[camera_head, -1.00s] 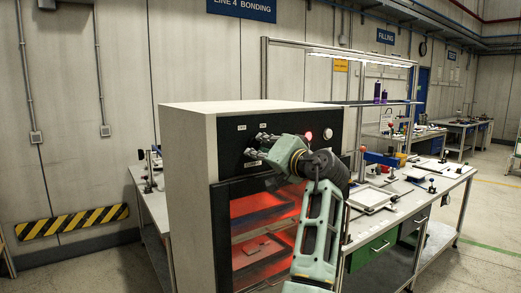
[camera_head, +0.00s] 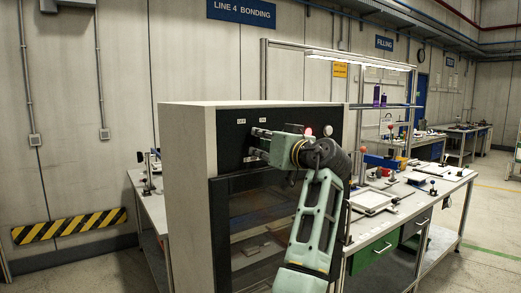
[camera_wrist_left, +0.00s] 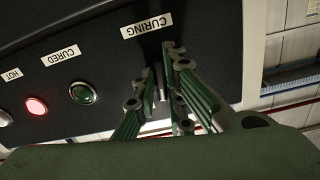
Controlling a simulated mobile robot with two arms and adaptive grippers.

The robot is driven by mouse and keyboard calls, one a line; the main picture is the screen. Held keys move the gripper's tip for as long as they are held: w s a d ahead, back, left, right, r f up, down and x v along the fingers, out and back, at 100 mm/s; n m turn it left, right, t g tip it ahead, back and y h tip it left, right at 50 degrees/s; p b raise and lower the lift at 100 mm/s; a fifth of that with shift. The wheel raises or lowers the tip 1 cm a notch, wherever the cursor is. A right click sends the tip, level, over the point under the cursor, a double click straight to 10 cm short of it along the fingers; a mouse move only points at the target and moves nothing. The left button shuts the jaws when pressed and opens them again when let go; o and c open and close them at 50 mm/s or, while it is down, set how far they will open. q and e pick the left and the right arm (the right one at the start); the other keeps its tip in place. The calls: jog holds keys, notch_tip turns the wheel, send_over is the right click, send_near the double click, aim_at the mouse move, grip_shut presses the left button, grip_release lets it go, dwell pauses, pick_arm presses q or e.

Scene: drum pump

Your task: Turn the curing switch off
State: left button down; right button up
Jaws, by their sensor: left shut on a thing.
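The curing oven (camera_head: 187,160) is a large grey box with a black front panel, and its window (camera_head: 262,228) is dark. The curing switch (camera_wrist_left: 160,80) sits below the CURING label (camera_wrist_left: 147,26) in the left wrist view, where it reads upside down. My left gripper (camera_head: 256,146) is at the upper left of the panel. In the left wrist view its fingers (camera_wrist_left: 164,88) are shut around the switch, which they mostly hide. The switch's exact angle cannot be told. My right gripper is not in view.
A workbench (camera_head: 400,215) with fixtures stands right of the oven. A striped barrier board (camera_head: 70,226) is at the left wall.

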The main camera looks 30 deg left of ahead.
pick_arm(q)
jog(key=n+b, duration=0.1)
jog(key=n, duration=0.6)
jog(key=n+b, duration=0.1)
jog(key=n, duration=0.2)
jog(key=shift+w+d+n+b, duration=0.1)
jog(key=shift+w+n+b, duration=0.15)
jog(key=shift+n+b, duration=0.05)
jog(key=shift+n, duration=0.3)
jog(key=c, duration=1.8)
grip_release()
jog(key=shift+r, duration=0.1)
jog(key=shift+d, duration=0.1)
jog(key=v, duration=1.2)
